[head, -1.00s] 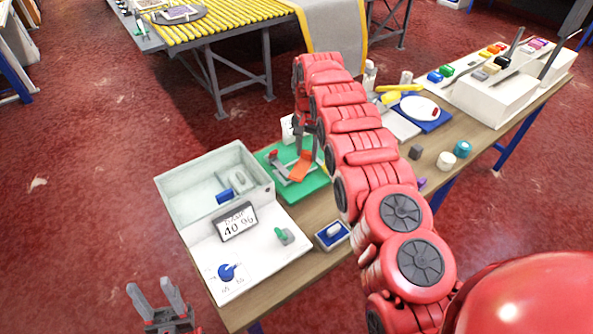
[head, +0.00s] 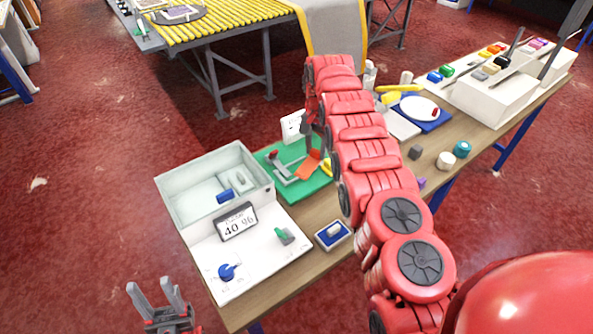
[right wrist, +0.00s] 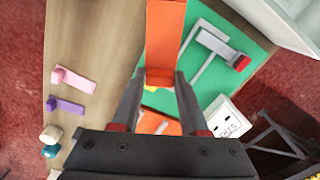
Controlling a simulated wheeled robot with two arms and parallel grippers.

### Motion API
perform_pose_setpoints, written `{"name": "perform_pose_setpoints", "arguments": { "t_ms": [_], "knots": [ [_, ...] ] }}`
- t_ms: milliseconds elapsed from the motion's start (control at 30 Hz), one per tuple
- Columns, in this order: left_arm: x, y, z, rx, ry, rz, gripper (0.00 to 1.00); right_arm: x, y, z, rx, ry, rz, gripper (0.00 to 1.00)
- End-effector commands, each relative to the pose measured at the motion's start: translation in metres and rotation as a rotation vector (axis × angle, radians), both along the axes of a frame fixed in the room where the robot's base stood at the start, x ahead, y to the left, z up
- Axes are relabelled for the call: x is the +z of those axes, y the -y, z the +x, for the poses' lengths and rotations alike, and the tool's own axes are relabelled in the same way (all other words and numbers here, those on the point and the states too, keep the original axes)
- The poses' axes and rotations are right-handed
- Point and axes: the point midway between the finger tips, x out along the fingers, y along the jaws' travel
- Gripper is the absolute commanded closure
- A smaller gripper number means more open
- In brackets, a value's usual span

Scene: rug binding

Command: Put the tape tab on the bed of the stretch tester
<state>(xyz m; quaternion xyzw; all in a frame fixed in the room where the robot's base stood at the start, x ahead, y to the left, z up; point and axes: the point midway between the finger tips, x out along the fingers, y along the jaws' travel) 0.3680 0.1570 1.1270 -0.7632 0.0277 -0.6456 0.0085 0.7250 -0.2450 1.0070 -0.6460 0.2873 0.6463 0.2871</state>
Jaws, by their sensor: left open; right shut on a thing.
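The orange tape tab (head: 308,165) is in my right gripper (head: 314,140). In the right wrist view the orange tab (right wrist: 165,35) stands out between and beyond the fingers (right wrist: 158,88), which are shut on its raised part. What I take as the stretch tester is a green board (head: 316,184) with a grey clamp arm (head: 281,170) and red knob. It also shows in the right wrist view (right wrist: 250,30). The tab hangs over or at the board's right part; I cannot tell whether it touches. My left gripper (head: 157,298) is open and empty, left of the table.
A white box with a "40 %" display (head: 237,222) stands left of the green board. Pink (right wrist: 75,80) and purple (right wrist: 66,106) tabs lie on the table. A white panel (head: 293,126) stands behind the board.

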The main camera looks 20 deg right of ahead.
Motion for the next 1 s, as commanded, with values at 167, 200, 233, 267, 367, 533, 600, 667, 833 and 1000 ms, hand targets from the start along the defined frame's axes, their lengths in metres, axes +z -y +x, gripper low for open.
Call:
{"name": "perform_pose_setpoints", "arguments": {
  "t_ms": [167, 200, 233, 267, 367, 533, 600, 667, 833, 1000],
  "knots": [
    [0.0, 0.0, 0.0, 0.0, 0.0, 0.0, 0.5, -0.001, 0.003, 0.0, -0.015, 0.002, 0.001, 1.0],
    [0.0, 0.0, 0.0, 0.0, 0.0, 0.0, 0.5, -0.001, 0.004, 0.0, -0.018, 0.002, 0.001, 1.0],
    [0.0, 0.0, 0.0, 0.0, 0.0, 0.0, 0.5, -0.001, 0.004, -0.001, -0.021, 0.002, 0.001, 1.0],
    [0.0, 0.0, 0.0, 0.0, 0.0, 0.0, 0.5, -0.001, 0.005, -0.001, -0.023, 0.002, 0.001, 1.0],
    [0.001, 0.0, 0.0, 0.0, 0.0, 0.0, 0.5, -0.001, 0.006, -0.002, -0.031, 0.001, 0.001, 1.0],
    [0.001, 0.0, 0.0, 0.0, 0.0, 0.0, 0.5, 0.0, 0.008, -0.002, -0.04, -0.001, 0.001, 1.0],
    [0.001, 0.0, 0.0, 0.0, 0.0, 0.0, 0.5, -0.001, 0.009, -0.002, -0.043, -0.001, 0.001, 1.0],
    [0.001, 0.0, 0.0, 0.0, 0.0, 0.0, 0.5, -0.001, 0.01, -0.002, -0.046, -0.003, 0.001, 1.0],
    [0.001, 0.0, 0.0, 0.0, 0.0, 0.0, 0.5, 0.0, 0.012, -0.002, -0.055, 0.0, 0.0, 1.0],
    [0.001, 0.0, 0.0, 0.0, 0.0, 0.0, 0.5, -0.001, 0.014, -0.005, -0.065, 0.001, -0.001, 1.0]
  ]
}}
